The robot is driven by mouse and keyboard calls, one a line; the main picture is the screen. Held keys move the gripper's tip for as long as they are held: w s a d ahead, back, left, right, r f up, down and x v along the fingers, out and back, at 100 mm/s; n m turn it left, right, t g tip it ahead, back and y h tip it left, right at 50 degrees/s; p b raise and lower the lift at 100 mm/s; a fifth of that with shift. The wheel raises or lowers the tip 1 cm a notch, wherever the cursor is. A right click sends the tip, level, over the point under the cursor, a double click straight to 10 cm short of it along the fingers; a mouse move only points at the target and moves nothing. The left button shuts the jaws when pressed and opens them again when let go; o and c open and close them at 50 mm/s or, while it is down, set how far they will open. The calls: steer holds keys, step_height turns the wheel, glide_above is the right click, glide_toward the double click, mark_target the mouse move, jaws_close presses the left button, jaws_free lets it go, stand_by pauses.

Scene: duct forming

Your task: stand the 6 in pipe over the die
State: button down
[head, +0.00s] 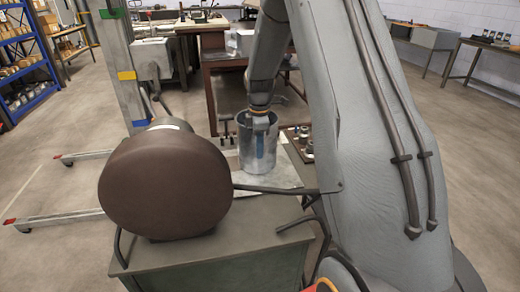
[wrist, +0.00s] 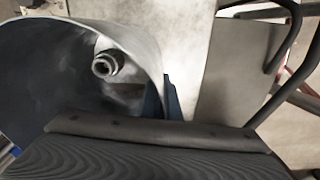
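The 6 in pipe (head: 245,148) is a wide grey metal tube, upright over a pale plate on the bench. In the wrist view its open mouth (wrist: 40,75) fills the upper left. A small round metal piece with a hollow centre (wrist: 107,64), which looks like the die, shows inside the pipe, off the middle. My gripper (head: 262,145) points down at the pipe's near rim. Its blue fingertips (wrist: 163,100) lie close on both sides of the pipe wall, shut on it. I cannot tell whether the pipe's lower edge touches the plate.
A large dark brown drum-shaped body (head: 165,185) stands on the bench left of the pipe. A dark bar (head: 285,190) runs beside the pipe's foot. Small metal parts (head: 305,138) lie behind right. A pale lift mast (head: 122,70) stands behind left. Floor at far right is open.

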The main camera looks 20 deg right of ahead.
steer(key=c, duration=1.9)
jaws_free()
steer(key=shift+f, duration=0.1)
steer(key=shift+c, duration=0.2)
step_height(320, 180, up, 8)
steer(key=b, duration=0.1)
steer(key=shift+b, duration=0.4)
steer(key=a+r+t+h+p, duration=0.25)
steer(key=a+r, duration=0.25)
steer(key=r, duration=0.3)
steer(key=s+a+f+m, duration=0.2)
steer(key=s+m, duration=0.3)
steer(key=s, duration=0.4)
steer(key=s+a+f+m+g+y+b, duration=0.1)
steer(key=s+f+m, duration=0.3)
steer(key=s, duration=0.5)
steer(key=s+a+f+m+y+b, duration=0.1)
steer(key=s+a+f+m, duration=0.3)
steer(key=s, duration=0.5)
steer(key=shift+f+m+g, duration=0.35)
steer(key=shift+f+m, duration=0.4)
steer(key=shift+m, duration=0.05)
